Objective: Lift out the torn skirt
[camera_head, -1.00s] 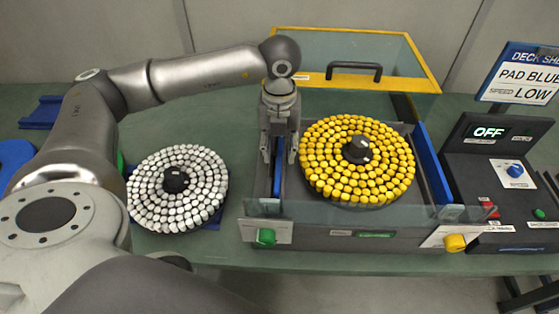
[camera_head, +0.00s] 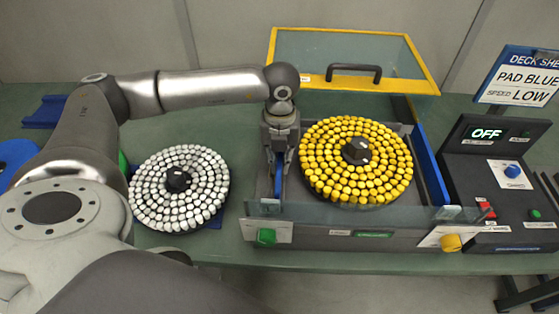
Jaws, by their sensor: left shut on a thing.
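My left gripper (camera_head: 279,164) is in the head view, pointing down at the left side of the deck machine. Its fingers are shut on a narrow blue strip (camera_head: 279,187), which looks like the skirt. The strip stands along the machine's left inner side, beside the round yellow pad (camera_head: 321,186). I cannot make out a tear, and the fingers hide the strip's upper part. Another blue strip (camera_head: 430,166) runs along the machine's right side. My right gripper is not in view.
A clear lid with a yellow frame (camera_head: 436,80) stands open behind the pad. A clear front guard (camera_head: 340,212) crosses the machine's front. A white round pad (camera_head: 150,196) lies on the green table (camera_head: 236,128) at left. The control box (camera_head: 466,190) at right reads OFF.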

